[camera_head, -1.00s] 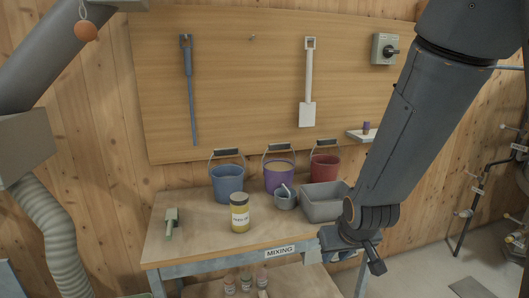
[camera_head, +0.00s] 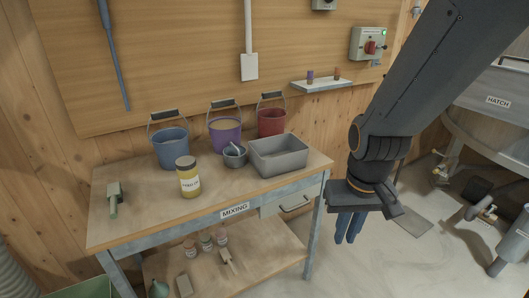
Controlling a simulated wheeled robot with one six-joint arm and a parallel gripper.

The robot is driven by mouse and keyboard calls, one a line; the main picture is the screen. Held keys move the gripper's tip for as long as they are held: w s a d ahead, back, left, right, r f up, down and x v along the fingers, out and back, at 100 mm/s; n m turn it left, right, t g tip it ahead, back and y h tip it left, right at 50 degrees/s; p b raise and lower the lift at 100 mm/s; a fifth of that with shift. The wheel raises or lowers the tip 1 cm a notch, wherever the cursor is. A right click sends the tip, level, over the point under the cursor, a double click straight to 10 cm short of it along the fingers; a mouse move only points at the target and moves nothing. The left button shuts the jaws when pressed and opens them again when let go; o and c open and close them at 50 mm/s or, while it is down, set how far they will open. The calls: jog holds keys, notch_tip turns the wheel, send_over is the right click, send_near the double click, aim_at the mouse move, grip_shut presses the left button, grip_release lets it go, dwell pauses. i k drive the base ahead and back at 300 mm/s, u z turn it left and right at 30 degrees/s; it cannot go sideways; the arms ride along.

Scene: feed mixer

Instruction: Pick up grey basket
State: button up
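The grey basket (camera_head: 279,158) is a rectangular open bin on the right part of the mixing table top, and its inside looks empty. My gripper (camera_head: 348,230) hangs to the right of the table, fingers pointing down, lower in the picture than the basket and apart from it. Its blue fingers show a narrow gap between them, with nothing seen held. The basket is fully in view.
The table (camera_head: 140,215) also bears a blue bucket (camera_head: 171,150), a purple bucket (camera_head: 225,135), a red bucket (camera_head: 271,123), a grey scoop cup (camera_head: 234,157) and a yellow jar (camera_head: 189,182). A small shelf (camera_head: 322,86) juts from the wall.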

aim_at(230, 153)
jog(key=z, duration=2.5)
jog(key=k, duration=1.55)
jog(key=u, duration=1.9)
jog(key=i, duration=1)
